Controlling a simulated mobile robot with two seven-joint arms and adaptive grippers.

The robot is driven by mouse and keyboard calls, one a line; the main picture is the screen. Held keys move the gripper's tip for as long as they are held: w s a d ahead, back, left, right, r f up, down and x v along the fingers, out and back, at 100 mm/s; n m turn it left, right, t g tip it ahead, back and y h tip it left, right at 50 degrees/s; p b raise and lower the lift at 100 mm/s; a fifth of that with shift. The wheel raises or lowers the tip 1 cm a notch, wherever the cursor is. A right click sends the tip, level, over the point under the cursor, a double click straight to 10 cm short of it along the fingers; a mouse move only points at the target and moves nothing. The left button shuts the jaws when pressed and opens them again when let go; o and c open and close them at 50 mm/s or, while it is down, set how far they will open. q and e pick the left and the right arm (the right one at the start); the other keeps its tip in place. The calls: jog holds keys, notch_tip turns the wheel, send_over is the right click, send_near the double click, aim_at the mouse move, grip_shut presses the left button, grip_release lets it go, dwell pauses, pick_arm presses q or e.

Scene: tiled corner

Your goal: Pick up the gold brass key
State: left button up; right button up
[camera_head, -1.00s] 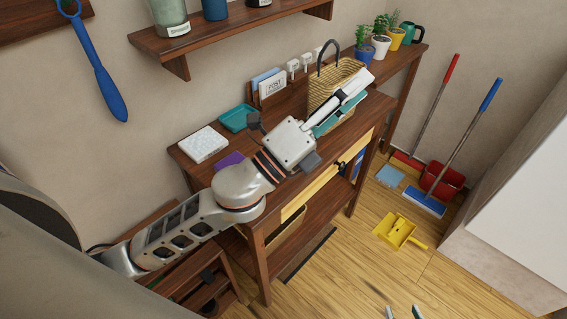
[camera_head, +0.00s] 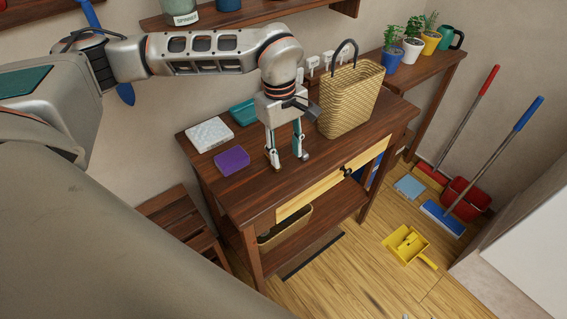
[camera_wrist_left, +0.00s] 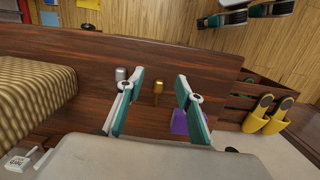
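A small gold piece (camera_wrist_left: 158,88), which looks like the brass key, shows on the dark wooden tabletop (camera_wrist_left: 70,105) in the left wrist view, between my left gripper's fingers and beyond their tips. Its full shape cannot be made out. I cannot pick it out in the head view. My left gripper (camera_head: 287,160) is open and points down over the table, right of the purple block (camera_head: 231,160). Its fingers (camera_wrist_left: 158,90) look empty. My right gripper (camera_wrist_left: 246,14) shows at the top of the left wrist view, fingers apart, over the floor.
A silver cylinder (camera_wrist_left: 120,73) stands close by the left finger. A wicker basket (camera_head: 350,98) stands right of the gripper. A white tile-like block (camera_head: 209,134) and teal tray (camera_head: 243,112) lie behind and left. The shelf (camera_head: 290,14) hangs above. The table's front right is clear.

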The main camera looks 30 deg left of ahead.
pick_arm(q)
jog(key=a, duration=0.1)
jog(key=a+y, duration=0.1)
jog(key=a, duration=0.1)
jog(key=shift+w+r, duration=0.2)
jog(key=shift+w, duration=0.15)
jog(key=shift+a+f, duration=0.1)
jog(key=shift+f, duration=0.75)
notch_tip(320, 180, down, 6)
jog(key=shift+w+r+p, duration=0.15)
jog(key=shift+p, duration=0.2)
grip_shut()
